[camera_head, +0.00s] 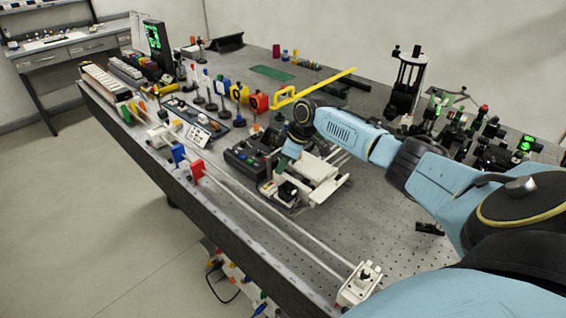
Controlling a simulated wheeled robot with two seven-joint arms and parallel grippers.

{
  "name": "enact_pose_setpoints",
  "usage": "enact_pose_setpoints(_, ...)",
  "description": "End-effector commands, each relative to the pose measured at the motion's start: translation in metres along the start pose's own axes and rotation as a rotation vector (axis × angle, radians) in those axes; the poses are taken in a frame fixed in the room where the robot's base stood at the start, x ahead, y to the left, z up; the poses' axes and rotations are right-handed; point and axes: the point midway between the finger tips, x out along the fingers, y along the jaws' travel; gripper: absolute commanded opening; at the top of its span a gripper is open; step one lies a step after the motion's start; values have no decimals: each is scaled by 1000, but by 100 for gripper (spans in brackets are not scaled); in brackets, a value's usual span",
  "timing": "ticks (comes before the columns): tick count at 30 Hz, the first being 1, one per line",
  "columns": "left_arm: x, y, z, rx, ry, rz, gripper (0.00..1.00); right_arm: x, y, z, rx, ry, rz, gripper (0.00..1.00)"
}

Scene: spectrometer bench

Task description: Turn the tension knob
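My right arm reaches in from the right over the optical bench (370,225). Its wrist bends down, and my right gripper (281,168) is low beside a white and dark device (318,178) near the middle of the bench. The fingers are small and partly hidden by the wrist, so I cannot tell whether they are open or shut, or touching anything. I cannot make out the tension knob; it may be a small part of the device or hidden by the gripper. My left gripper is not in view.
A dark control box (245,157) stands left of the device. A long rail (275,232) runs along the front to a white end block (360,284). Coloured optic mounts and a yellow bar (325,82) stand behind. Bare perforated bench lies right of the device.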

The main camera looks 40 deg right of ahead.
Motion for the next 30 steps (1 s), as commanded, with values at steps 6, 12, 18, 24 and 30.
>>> enact_pose_setpoints(6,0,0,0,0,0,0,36,-1,0,0,0,0,0,27)
enact_pose_setpoints(12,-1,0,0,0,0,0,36,-23,1,0,-2,1,3,27)
enact_pose_setpoints(18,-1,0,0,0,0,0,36,-68,1,0,-1,0,4,27)
enact_pose_setpoints(24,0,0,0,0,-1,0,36,-108,0,0,-1,0,3,27)
enact_pose_setpoints(30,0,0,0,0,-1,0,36,-130,0,0,0,0,1,27)
